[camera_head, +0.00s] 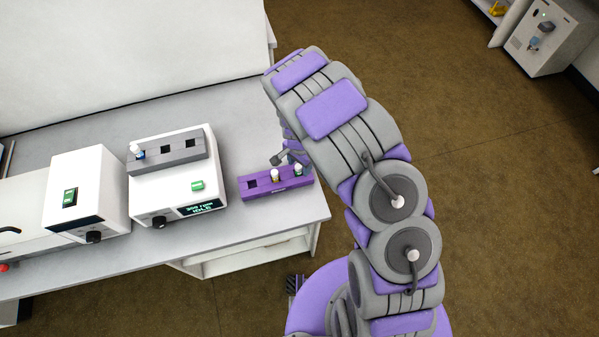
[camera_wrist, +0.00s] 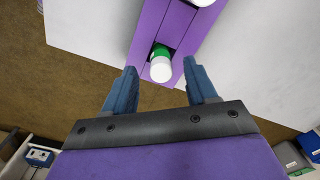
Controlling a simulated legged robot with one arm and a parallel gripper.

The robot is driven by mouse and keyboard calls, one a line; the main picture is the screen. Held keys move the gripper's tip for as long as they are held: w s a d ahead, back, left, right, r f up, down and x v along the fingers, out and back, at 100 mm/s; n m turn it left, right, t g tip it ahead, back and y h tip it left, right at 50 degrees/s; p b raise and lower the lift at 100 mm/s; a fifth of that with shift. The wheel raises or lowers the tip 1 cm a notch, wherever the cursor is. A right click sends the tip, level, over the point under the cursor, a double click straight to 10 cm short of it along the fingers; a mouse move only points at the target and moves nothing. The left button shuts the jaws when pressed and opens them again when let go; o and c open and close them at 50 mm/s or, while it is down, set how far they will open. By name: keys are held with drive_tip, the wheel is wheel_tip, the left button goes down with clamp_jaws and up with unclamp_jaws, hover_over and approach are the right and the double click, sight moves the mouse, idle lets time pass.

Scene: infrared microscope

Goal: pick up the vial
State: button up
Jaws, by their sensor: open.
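A vial with a white cap and green body (camera_wrist: 161,66) stands in the end slot of a purple rack (camera_wrist: 148,22). In the head view this vial (camera_head: 298,170) is at the right end of the rack (camera_head: 262,190). A second white-capped vial (camera_head: 275,176) with a yellowish body stands in the middle slot; the left slot is empty. In the wrist view my gripper (camera_wrist: 162,88) is open, its blue fingers on either side of the green vial's line and short of it, with nothing held. In the head view my gripper (camera_head: 280,158) shows partly behind the rack; my arm hides the rest.
A white device (camera_head: 178,190) left of the rack carries a grey rack (camera_head: 182,150) with a white-and-blue vial (camera_head: 137,152). Another white instrument (camera_head: 88,190) stands farther left. Bare grey bench (camera_head: 250,225) lies in front of the purple rack, near the bench's right edge.

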drive_tip(key=shift+a+f, duration=0.1)
drive_tip(key=shift+f, duration=0.7)
drive_tip(key=shift+a+f, duration=0.25)
drive_tip(key=shift+a, duration=0.05)
drive_tip(key=shift+d+r, duration=0.1)
drive_tip(key=shift+d, duration=0.25)
drive_tip(key=c, duration=0.6)
drive_tip(key=shift+a, duration=0.2)
clamp_jaws()
